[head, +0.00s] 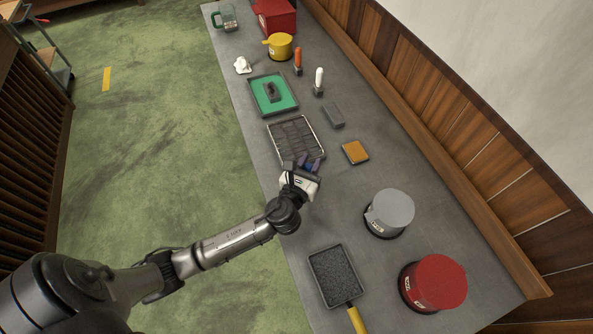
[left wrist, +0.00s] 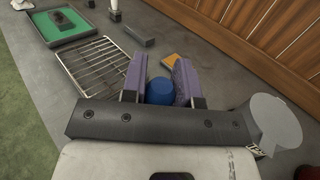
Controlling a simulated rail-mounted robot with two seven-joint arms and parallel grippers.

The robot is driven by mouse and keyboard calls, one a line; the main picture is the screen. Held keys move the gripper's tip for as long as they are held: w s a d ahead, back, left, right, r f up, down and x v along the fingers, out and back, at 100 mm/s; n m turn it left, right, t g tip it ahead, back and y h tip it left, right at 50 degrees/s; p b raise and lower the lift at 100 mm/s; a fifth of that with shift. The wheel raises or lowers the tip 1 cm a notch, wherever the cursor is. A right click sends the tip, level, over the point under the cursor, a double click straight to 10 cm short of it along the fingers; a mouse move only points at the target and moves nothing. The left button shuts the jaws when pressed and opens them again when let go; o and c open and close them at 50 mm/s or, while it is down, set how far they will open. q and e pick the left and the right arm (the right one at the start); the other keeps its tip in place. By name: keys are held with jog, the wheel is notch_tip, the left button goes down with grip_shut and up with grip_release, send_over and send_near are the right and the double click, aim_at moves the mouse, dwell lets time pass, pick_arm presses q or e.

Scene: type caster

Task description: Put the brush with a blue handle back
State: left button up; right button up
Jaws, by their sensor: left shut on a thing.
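My left gripper (head: 311,163) is over the grey counter, by the near end of the wire rack (head: 296,137). In the left wrist view its two purple-padded fingers (left wrist: 160,82) are closed on the blue handle (left wrist: 160,91) of the brush, whose rounded blue end shows between them. Only a little blue shows in the head view, and the rest of the brush is hidden. An orange-handled brush (head: 298,59) and a white-handled one (head: 319,78) stand upright in small dark holders farther along the counter. My right gripper is not in view.
A green tray (head: 253,94) with a dark block, a grey block (head: 333,115) and an orange-brown pad (head: 355,152) lie nearby. A grey-lidded tub (head: 391,211), a red tub (head: 436,284) and a black tray (head: 336,274) occupy the near counter. The wood-panelled wall bounds the right.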

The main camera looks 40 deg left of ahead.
pick_arm(q)
jog(key=a+f+b, duration=0.2)
jog(key=a+f, duration=0.3)
jog(key=f, duration=0.2)
jog(key=shift+s, duration=0.15)
dwell(0.3)
jog(key=shift+f, duration=0.15)
jog(key=o, duration=0.9)
